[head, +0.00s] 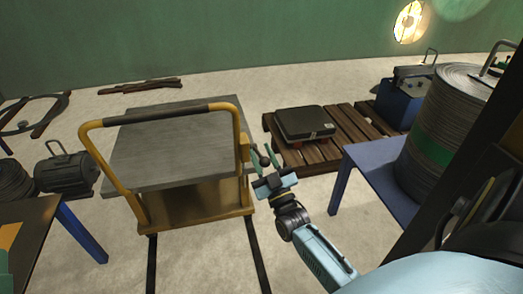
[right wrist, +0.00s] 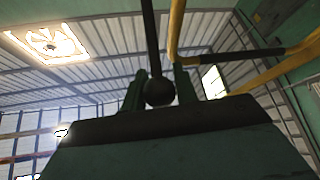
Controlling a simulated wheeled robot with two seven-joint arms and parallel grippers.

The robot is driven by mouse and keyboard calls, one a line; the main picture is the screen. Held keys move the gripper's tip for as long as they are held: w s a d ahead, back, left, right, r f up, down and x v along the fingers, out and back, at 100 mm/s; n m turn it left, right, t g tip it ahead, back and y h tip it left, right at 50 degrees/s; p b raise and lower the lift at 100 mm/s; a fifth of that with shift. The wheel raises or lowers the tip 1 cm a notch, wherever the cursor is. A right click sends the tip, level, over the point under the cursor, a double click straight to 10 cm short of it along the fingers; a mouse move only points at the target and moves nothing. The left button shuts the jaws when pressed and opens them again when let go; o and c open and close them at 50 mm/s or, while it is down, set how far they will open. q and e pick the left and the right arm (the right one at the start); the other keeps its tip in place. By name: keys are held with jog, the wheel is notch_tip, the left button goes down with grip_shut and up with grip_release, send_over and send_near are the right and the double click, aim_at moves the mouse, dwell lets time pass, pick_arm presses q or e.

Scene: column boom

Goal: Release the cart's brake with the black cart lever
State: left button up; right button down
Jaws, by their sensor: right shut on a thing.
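The cart (head: 190,226) has a yellow frame and a grey slab (head: 168,155) on its upper level. Its push handle (head: 155,114) has a black grip and faces me. The black cart lever (head: 264,160) is at the cart's right side, with a ball knob at its end. My right gripper (head: 262,159) has its green fingers on both sides of the knob and is shut on it. In the right wrist view the knob (right wrist: 159,92) sits between the fingers, with the lever's dark rod (right wrist: 150,40) running up from it.
A wooden pallet (head: 350,127) with a black case (head: 304,123) lies behind and right of my right gripper. A blue table (head: 380,177) with a large cable drum (head: 440,125) stands at right. Another table (head: 35,225) is at front left. Dark floor lines (head: 258,262) run toward me from the cart.

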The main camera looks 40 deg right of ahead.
jog(key=shift+a+f, duration=0.1)
jog(key=shift+f, duration=0.2)
jog(key=c, duration=1.4)
grip_release()
jog(key=shift+r, duration=0.1)
